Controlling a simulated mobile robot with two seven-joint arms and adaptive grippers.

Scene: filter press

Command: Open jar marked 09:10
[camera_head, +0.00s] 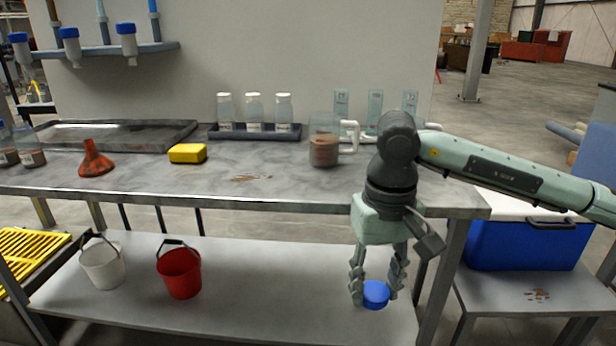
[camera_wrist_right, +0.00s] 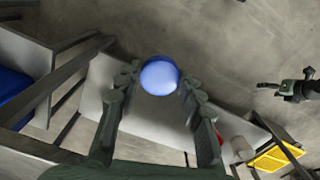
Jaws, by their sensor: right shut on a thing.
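My right gripper (camera_head: 376,298) is shut on a round blue lid (camera_head: 375,295), held in front of the bench edge, above the lower shelf. The lid also shows between the fingers in the right wrist view (camera_wrist_right: 159,76); no jar shows attached to it. Two jars with brown contents and pale labels stand at the bench's far left: one cut by the picture edge (camera_head: 7,156), the other beside it (camera_head: 31,156). Their labels are too small to read. A dark gripper-like part (camera_wrist_right: 290,89), likely my left gripper, shows in the right wrist view; its jaw state is unclear.
The bench (camera_head: 270,180) carries an orange funnel (camera_head: 95,160), yellow sponge (camera_head: 188,153), a rack of white-capped bottles (camera_head: 254,131) and a jug of brown liquid (camera_head: 324,148). Red (camera_head: 179,274) and white (camera_head: 101,265) buckets stand below. A blue cooler (camera_head: 525,245) is right.

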